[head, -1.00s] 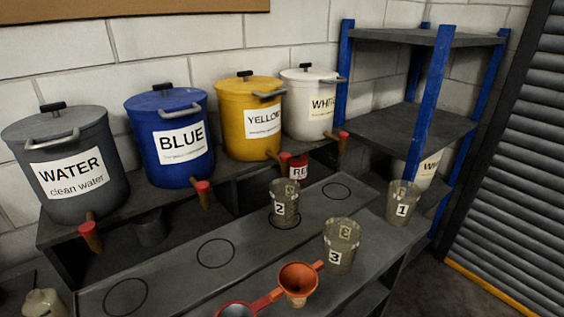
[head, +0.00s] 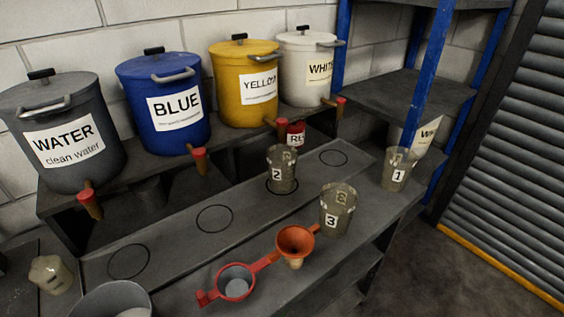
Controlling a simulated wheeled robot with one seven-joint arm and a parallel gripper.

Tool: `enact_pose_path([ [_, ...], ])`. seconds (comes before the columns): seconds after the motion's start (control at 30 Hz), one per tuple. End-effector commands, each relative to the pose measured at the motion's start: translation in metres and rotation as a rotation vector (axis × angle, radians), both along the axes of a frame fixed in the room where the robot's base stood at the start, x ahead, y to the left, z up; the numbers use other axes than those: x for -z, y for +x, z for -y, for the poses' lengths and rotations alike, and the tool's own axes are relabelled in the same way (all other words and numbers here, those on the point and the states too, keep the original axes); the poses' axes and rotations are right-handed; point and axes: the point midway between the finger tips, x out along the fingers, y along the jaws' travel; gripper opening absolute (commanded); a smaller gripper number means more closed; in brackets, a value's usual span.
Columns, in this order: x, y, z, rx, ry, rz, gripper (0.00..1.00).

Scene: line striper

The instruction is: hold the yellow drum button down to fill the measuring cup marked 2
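The yellow drum (head: 246,84) stands on the raised shelf between the blue and white drums. Its spout with the red button (head: 282,123) points down at the lower right of the drum. The measuring cup marked 2 (head: 282,170) stands upright on a ringed spot of the lower bench, below the yellow spout. The cup is see-through, and I cannot make out any liquid in it. My gripper is not in the head view.
The water drum (head: 62,130), blue drum (head: 164,104) and white drum (head: 307,69) share the shelf. Cup 3 (head: 337,212), cup 1 (head: 397,170), an orange funnel (head: 295,241) and a red-rimmed strainer (head: 235,283) stand on the bench. Two rings at left are empty.

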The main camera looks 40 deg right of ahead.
Motion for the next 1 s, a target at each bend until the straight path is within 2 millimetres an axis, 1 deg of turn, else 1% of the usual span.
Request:
enact_pose_path([
  [0.03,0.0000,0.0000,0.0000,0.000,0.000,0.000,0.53],
  [0.07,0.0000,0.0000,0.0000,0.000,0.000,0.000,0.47],
  [0.1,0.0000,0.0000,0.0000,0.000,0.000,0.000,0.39],
  [0.17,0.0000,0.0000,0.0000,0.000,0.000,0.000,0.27],
  [0.2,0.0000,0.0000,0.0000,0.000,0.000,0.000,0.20],
  [0.27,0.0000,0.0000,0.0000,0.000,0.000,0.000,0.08],
  [0.3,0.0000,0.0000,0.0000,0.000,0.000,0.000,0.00],
  [1.0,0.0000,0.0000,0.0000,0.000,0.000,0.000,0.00],
])
